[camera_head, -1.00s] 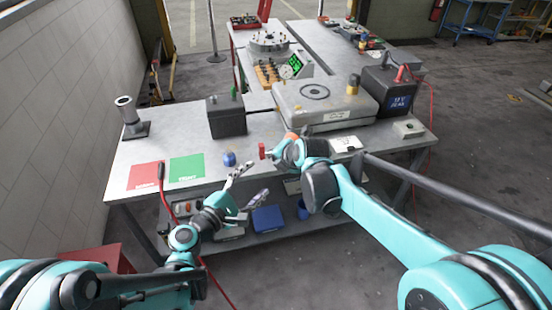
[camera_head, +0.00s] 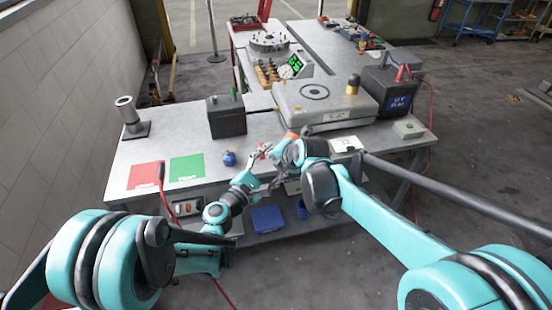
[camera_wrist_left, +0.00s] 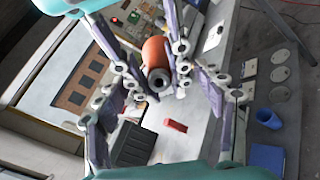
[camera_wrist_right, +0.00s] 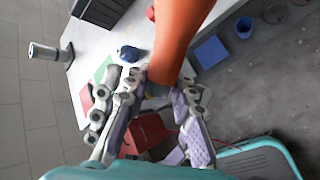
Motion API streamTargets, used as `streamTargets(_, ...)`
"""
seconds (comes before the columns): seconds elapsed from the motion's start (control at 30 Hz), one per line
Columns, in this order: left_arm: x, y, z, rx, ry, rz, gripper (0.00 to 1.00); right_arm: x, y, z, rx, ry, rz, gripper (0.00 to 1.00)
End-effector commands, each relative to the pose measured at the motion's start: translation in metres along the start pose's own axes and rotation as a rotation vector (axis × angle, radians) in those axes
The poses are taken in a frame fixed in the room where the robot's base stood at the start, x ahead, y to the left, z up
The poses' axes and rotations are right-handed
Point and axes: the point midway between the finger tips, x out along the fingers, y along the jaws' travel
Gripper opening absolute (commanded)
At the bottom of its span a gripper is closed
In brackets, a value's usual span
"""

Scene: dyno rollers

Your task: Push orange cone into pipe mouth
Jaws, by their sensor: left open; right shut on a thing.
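The orange cone (camera_wrist_right: 182,35) fills the upper middle of the right wrist view, between the fingers of my right gripper (camera_wrist_right: 158,92), which is shut on it. In the left wrist view the cone (camera_wrist_left: 155,52) shows its grey ringed end with a dark centre toward the camera. My left gripper (camera_wrist_left: 160,95) is open around or just before that end; contact cannot be told. In the head view my left gripper (camera_head: 264,155) and right gripper (camera_head: 284,150) are close together over the table's front edge. A grey upright pipe (camera_head: 126,112) with an open top stands at the table's left.
The table (camera_head: 180,140) carries red (camera_head: 144,176) and green (camera_head: 187,168) squares, a small blue object (camera_head: 229,158) and a dark box (camera_head: 226,117). A small red block (camera_wrist_left: 176,126) lies on the table. A large grey case (camera_head: 320,105) stands behind my grippers.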

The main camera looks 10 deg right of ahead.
Motion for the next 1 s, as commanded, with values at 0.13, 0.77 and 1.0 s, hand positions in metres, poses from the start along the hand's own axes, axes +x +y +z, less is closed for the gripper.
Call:
streamTargets(0.13, 0.0093, -0.0002, 0.0001, 0.000, 0.000, 0.000, 0.69, -0.0001, 0.0002, 0.0001, 0.000, 0.000, 0.000, 0.00)
streamTargets(0.77, 0.0113, 0.0003, 0.0003, 0.000, 0.000, 0.000, 0.69, 0.0000, 0.0002, 0.0001, 0.000, 0.000, 0.000, 0.00)
streamTargets(1.0, 0.0113, 0.0003, 0.0003, 0.001, 0.000, 0.000, 0.30, -0.0001, 0.0002, 0.0001, 0.000, 0.000, 0.000, 0.00)
